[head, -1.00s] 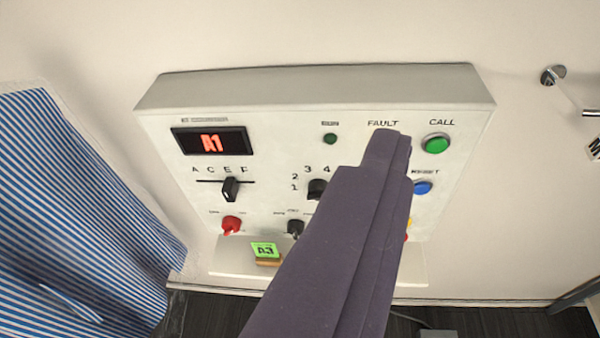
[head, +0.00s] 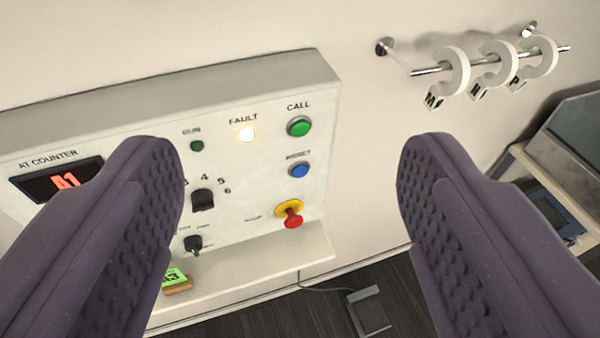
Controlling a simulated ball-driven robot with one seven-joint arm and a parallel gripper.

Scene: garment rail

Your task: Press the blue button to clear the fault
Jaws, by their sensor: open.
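The blue button (head: 299,170) is on the right side of a pale control panel (head: 322,110), below the green CALL button (head: 299,126). Its label looks like RESET but is hard to read. The FAULT lamp (head: 247,135) glows bright yellowish white. My gripper (head: 290,165) is open and empty, its two dark, studded fingers wide apart in the foreground. The blue button shows between the fingers, apart from both. The left finger hides part of the panel's left half.
A red knob on a yellow base (head: 291,216) sits below the blue button. A ledge (head: 300,252) carries a green tag (head: 174,277). A rail (head: 432,71) with white lettered rings is at upper right. A screen device (head: 555,212) stands at right.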

